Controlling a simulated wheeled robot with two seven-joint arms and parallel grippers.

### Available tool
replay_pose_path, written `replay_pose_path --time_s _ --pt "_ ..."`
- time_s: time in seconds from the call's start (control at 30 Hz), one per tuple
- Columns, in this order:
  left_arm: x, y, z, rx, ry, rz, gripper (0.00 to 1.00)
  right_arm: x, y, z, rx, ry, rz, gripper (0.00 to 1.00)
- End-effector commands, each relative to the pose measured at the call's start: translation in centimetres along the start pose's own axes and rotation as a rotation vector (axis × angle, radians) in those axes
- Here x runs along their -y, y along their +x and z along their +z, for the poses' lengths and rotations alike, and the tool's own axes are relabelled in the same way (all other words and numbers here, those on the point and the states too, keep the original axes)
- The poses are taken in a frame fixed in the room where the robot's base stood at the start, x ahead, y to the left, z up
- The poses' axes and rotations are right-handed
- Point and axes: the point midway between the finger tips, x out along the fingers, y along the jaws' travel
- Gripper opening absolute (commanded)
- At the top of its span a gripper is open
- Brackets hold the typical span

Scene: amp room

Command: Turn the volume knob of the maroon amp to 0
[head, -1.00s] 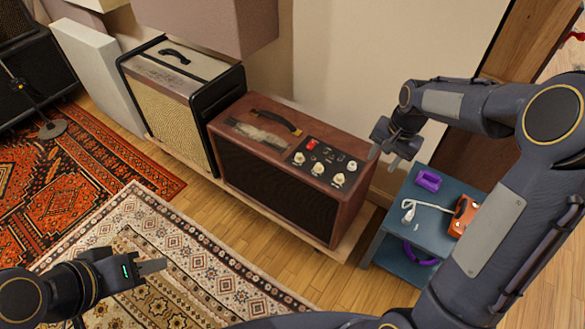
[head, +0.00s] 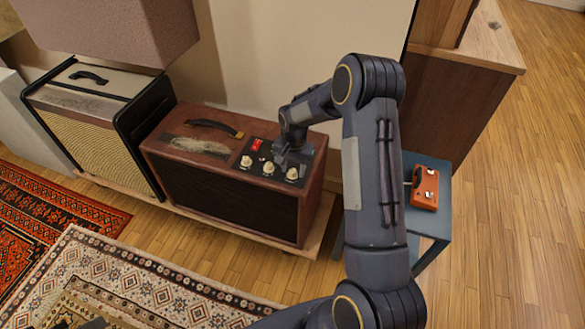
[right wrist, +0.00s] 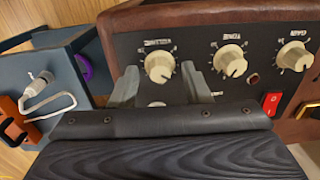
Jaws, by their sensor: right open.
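The maroon amp (head: 225,200) stands on a low wooden platform. Its black top panel carries a red switch (head: 256,145) and a row of cream knobs. My right gripper (head: 292,158) is over the panel's right end, just behind the rightmost front knob (head: 292,173). In the right wrist view, its open fingers (right wrist: 159,82) lie on both sides of a cream knob (right wrist: 158,68); contact cannot be told. Another pale part below that knob is partly hidden. The knob labels are upside down and too blurred to read surely. Only a dark edge of my left gripper (head: 95,323) shows.
A black-and-cream amp (head: 95,130) stands to the left. A mauve box shape (head: 110,25) hangs above. A blue stand (head: 435,222) with an orange pedal (head: 425,187) is to the right, partly behind my arm. The patterned rug (head: 140,275) lies in front.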

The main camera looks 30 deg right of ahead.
Motion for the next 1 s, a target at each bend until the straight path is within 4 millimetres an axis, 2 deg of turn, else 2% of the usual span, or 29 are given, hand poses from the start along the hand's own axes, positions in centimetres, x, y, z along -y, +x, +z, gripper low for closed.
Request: replay_pose_path --time_s 0.23,0.57,1.0 --pt "0.0 0.0 0.0 0.0 0.0 0.0 0.36 0.03 0.06 -0.01 -0.001 0.0 -0.001 0.43" --pt "0.0 0.0 0.0 0.0 0.0 0.0 0.36 0.04 0.04 0.0 0.0 0.0 -0.001 0.0" --pt "-0.01 -0.02 -0.01 0.0 0.0 0.0 0.36 0.07 0.02 0.0 0.002 -0.094 -0.001 0.0"
